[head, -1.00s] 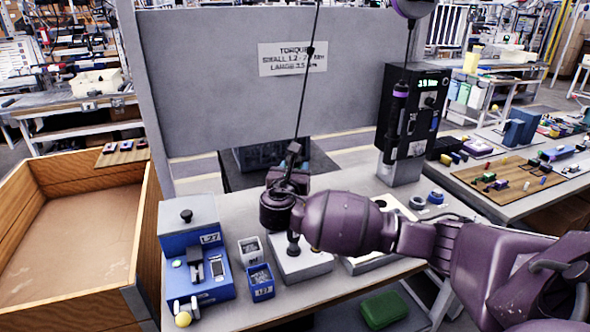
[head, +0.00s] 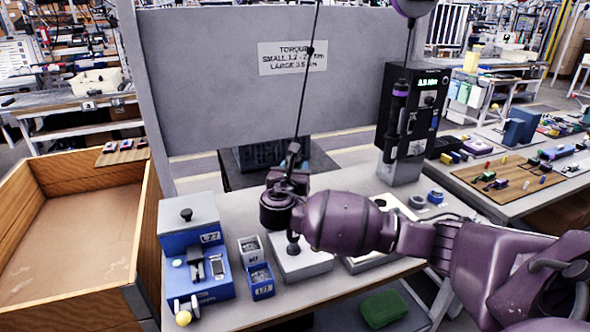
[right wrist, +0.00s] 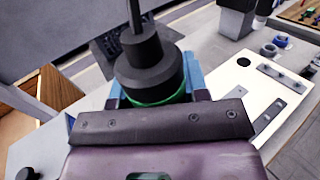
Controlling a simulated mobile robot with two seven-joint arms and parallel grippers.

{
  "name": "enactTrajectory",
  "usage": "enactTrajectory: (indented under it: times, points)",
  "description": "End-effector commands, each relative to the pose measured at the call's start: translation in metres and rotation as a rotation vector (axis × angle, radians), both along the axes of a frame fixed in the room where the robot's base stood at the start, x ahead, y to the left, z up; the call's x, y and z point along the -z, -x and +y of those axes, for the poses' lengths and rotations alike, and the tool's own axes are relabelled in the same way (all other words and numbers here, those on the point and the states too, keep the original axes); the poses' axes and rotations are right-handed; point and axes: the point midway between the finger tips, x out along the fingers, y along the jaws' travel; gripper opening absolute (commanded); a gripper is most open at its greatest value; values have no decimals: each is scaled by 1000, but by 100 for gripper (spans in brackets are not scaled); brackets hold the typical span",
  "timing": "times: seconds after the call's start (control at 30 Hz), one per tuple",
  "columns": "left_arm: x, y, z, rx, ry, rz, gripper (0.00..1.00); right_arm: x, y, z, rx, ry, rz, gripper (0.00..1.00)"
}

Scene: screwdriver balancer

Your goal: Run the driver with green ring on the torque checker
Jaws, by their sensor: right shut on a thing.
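The driver with the green ring (right wrist: 150,85) is a dark stepped cylinder held upright between my right gripper's fingers in the right wrist view. Its top shows in the head view (head: 291,158), under a thin cable. My right gripper (head: 284,198) is shut on it above a pale grey block (head: 305,262). A dark rounded piece shows between gripper and block; I cannot tell whether it belongs to the driver or touches it. A black tower (head: 422,105) with a lit green readout, seemingly the torque checker, stands to the right. My left gripper is not in view.
A purple-ringed driver (head: 399,95) hangs before the tower. A blue fixture (head: 195,262) and two small bins (head: 261,281) stand left of the grey block. A grey panel (head: 220,90) rises behind. A wooden crate (head: 140,235) is at the left.

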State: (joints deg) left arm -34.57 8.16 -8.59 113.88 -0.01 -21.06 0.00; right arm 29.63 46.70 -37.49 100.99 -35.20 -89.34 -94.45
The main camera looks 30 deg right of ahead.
Motion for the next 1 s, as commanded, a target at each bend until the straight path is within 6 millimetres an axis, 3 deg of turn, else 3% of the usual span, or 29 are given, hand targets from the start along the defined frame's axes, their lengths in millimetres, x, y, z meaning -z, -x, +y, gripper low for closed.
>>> enactTrajectory:
  times: [1.0]
  points:
    - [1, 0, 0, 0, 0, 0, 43, 11, 1, 1, -1, -3, 10, 0]
